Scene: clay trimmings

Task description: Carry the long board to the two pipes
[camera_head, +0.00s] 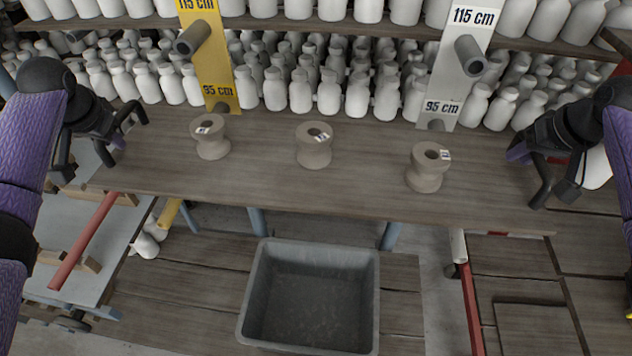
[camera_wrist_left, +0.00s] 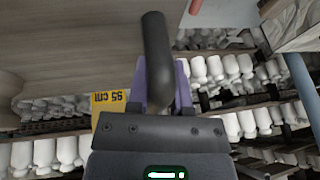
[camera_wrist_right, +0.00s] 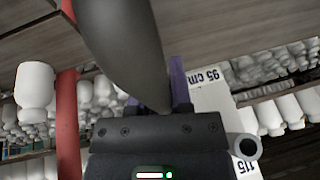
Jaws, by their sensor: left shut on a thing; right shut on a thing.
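The long board (camera_head: 270,187) is brown wood and spans the head view between my two grippers. Three clay-coloured spools with small labels stand upright on it: left (camera_head: 211,146), middle (camera_head: 314,157) and right (camera_head: 425,177). My left gripper (camera_head: 122,130) is shut on a dark handle (camera_wrist_left: 155,50) at the board's left end. My right gripper (camera_head: 530,160) is shut on the dark handle (camera_wrist_right: 125,40) at its right end. Grey pipes stick out at the 115 cm marks of a yellow plate (camera_head: 213,62) and a grey plate (camera_head: 449,82): left (camera_head: 192,39), right (camera_head: 470,57). Lower pipes at 95 cm are partly hidden by the board.
Shelves of white bottles (camera_head: 300,90) fill the back behind the plates. A grey bin (camera_head: 250,300) stands below the board's front edge. A table with a red bar (camera_head: 85,240) is at the left. Another red bar (camera_head: 471,310) and wooden panels (camera_head: 540,325) lie at the right.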

